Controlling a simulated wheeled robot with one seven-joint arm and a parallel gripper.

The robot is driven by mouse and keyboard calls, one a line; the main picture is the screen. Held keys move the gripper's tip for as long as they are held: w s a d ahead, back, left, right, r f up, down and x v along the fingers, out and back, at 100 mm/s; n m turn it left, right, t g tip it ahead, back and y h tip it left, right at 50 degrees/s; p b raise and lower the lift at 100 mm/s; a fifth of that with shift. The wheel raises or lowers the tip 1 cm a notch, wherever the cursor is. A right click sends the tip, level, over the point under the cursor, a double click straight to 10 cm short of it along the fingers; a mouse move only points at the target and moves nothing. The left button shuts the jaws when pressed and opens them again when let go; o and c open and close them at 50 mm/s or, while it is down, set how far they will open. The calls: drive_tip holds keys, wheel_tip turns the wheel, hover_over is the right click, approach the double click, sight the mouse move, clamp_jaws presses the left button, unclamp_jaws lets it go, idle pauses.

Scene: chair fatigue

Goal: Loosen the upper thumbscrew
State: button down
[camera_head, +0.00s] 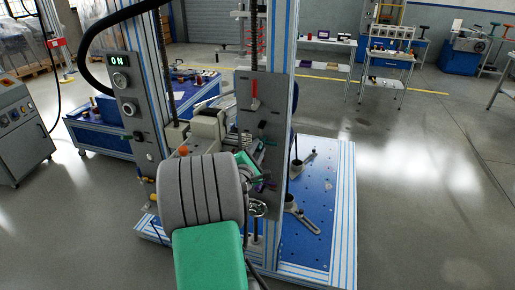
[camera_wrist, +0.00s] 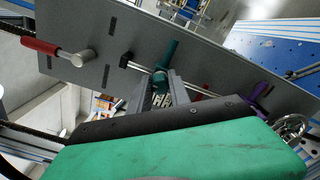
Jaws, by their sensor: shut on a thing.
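A grey upright plate (camera_wrist: 100,40) fills much of the wrist view. A teal thumbscrew (camera_wrist: 169,55), the upper one on the plate, stands at the fingertips of my gripper (camera_wrist: 162,82). My gripper is shut on its round body, and its winged part sticks out past the fingers. A purple thumbscrew (camera_wrist: 259,94) sits lower on the plate, to the right in the wrist view, apart from my fingers. In the head view my arm covers part of the plate (camera_head: 245,90), and the purple thumbscrew (camera_head: 262,186) shows just right of my gripper.
A red-handled lever (camera_wrist: 45,48) is on the plate's upper part. A metal ring-shaped handwheel (camera_wrist: 291,127) is near the purple thumbscrew. A control panel (camera_head: 122,84) reading ON stands left of the plate. The blue base (camera_head: 315,230) lies below right.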

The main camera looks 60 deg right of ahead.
drive_tip(key=c, duration=1.2)
unclamp_jaws()
drive_tip(key=s+a+b, duration=0.1)
drive_tip(key=a, duration=0.6)
drive_tip(key=shift+a, duration=0.35)
drive_tip(key=shift+s, duration=0.1)
